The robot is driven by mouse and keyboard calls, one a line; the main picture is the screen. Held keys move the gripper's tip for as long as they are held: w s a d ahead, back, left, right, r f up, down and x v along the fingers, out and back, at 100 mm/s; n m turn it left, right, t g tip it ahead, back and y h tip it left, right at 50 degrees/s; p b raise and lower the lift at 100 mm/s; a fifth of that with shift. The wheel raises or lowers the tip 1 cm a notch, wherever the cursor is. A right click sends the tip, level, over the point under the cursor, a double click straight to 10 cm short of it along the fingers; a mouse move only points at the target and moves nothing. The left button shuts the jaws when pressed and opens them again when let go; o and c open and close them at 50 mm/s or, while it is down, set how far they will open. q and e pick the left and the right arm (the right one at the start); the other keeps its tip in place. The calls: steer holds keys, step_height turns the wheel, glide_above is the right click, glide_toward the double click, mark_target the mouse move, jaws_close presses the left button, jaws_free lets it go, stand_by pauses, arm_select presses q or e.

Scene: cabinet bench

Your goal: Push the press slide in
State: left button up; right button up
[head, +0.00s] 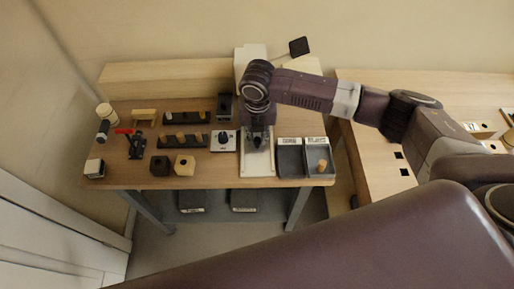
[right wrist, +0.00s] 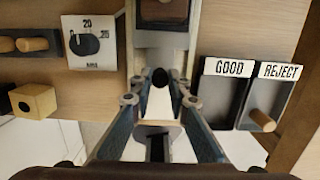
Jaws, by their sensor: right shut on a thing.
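The press, a pale upright unit (head: 250,56) on a light base plate (head: 257,182), stands at the right-centre of the bench, mostly behind my right arm. In the right wrist view its slide shows as a dark round knob (right wrist: 160,77) at the front of the pale press body (right wrist: 160,40). My right gripper (head: 257,147) points down over the base plate. In the right wrist view its fingertips (right wrist: 160,82) are closed around the knob. How far the slide is out cannot be told. My left gripper is not in view.
GOOD (head: 290,160) and REJECT (head: 311,165) trays lie right of the press; a wooden peg (head: 322,165) is in REJECT. A dial box (head: 223,141), peg racks (head: 187,118) and blocks (head: 185,166) lie left. Another table (head: 385,165) stands at right.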

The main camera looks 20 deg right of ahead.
steer(key=shift+w, duration=0.15)
steer(key=shift+w+d+t+h, duration=0.15)
steer(key=shift+w+d+t, duration=0.1)
steer(key=shift+w+t, duration=0.4)
steer(key=shift+w+d+t+h, duration=0.15)
steer(key=shift+w+d+t, duration=0.15)
steer(key=shift+w, duration=0.65)
steer(key=shift+w+d+t+b, duration=0.15)
steer(key=shift+w+t+b, duration=0.35)
steer(key=shift+w, duration=0.2)
steer(key=shift+w+d+r+t, duration=0.1)
steer(key=shift+w+r+t, duration=0.05)
steer(key=shift+w+t, duration=0.1)
steer(key=o, duration=0.8)
